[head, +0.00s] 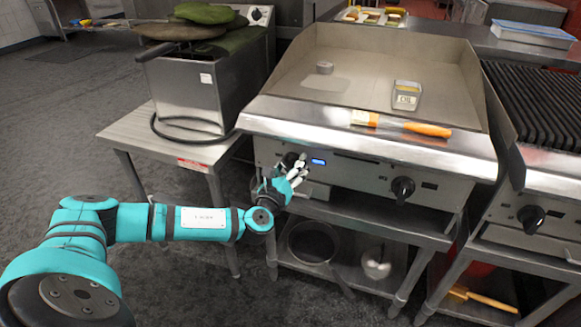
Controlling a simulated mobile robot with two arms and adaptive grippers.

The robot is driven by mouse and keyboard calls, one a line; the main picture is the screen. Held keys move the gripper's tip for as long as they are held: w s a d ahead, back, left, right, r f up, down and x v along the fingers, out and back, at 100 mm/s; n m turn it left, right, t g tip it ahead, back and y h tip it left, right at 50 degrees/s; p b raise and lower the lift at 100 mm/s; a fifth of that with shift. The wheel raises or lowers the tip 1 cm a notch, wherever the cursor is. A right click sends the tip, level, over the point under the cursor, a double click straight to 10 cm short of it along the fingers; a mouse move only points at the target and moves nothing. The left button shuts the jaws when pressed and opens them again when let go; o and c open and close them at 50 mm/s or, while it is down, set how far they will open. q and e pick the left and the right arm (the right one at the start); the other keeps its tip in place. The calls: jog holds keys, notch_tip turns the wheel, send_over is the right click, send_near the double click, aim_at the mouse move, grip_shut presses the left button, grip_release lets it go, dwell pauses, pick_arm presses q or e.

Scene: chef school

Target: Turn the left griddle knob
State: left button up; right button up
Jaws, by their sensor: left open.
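The griddle (345,180) is a steel appliance on a stand in the middle of the head view. Its left knob (289,160) is dark and mostly hidden behind my left gripper. A small blue lit display (319,162) shows just right of it. My left gripper (301,168) is open, with its fingers at the left knob; whether they touch it I cannot tell. The right griddle knob (403,188) is black and in plain view on the same front panel. My right gripper is not in view.
A brush with an orange handle (428,130) lies on the griddle's front ledge. A fryer (187,92) stands on a steel table to the left. A ribbed grill (545,105) is at the right. Open floor lies at the left.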

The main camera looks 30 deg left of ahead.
pick_arm(q)
jog(key=shift+c, duration=0.2)
jog(key=c, duration=0.9)
jog(key=shift+o, duration=0.2)
